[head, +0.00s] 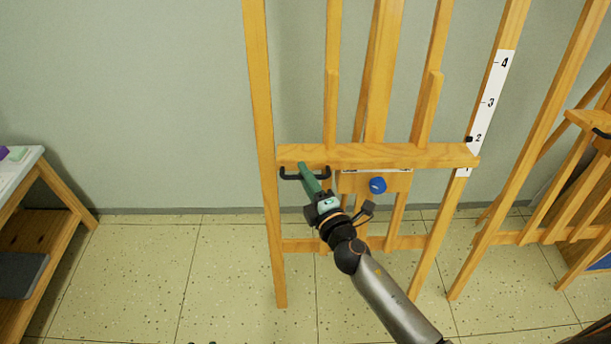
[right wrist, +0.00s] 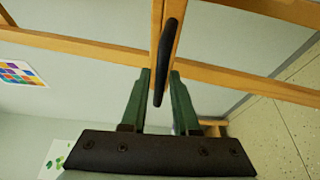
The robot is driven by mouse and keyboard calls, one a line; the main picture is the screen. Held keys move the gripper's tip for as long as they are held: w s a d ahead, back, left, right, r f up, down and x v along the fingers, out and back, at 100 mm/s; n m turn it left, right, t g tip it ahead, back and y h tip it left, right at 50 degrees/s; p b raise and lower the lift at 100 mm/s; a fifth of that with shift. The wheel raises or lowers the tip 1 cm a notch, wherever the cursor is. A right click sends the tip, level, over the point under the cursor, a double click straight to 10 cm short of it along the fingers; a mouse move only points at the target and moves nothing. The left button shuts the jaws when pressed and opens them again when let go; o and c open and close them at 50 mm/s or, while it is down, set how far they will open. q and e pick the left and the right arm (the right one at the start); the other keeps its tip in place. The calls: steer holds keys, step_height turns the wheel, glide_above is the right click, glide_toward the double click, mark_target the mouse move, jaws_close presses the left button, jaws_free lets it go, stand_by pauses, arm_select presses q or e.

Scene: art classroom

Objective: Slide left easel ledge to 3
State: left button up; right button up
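The left easel (head: 262,120) stands against the wall. Its wooden ledge (head: 400,155) crosses the front, with a black pointer (head: 469,139) at its right end beside the 2 on the white scale (head: 490,100). A black handle (head: 290,177) hangs on the ledge's left part, and a blue knob (head: 377,185) sits below its middle. My right gripper (head: 305,172) is at the handle. In the right wrist view, its green fingers (right wrist: 159,75) stand apart on both sides of the black handle (right wrist: 172,40), with gaps visible.
Another easel (head: 590,120) stands close on the right. A wooden table (head: 40,180) with a light top is at the left edge. The tiled floor (head: 130,270) between the table and the left easel is clear.

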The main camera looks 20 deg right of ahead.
jaws_close()
stand_by(1.1)
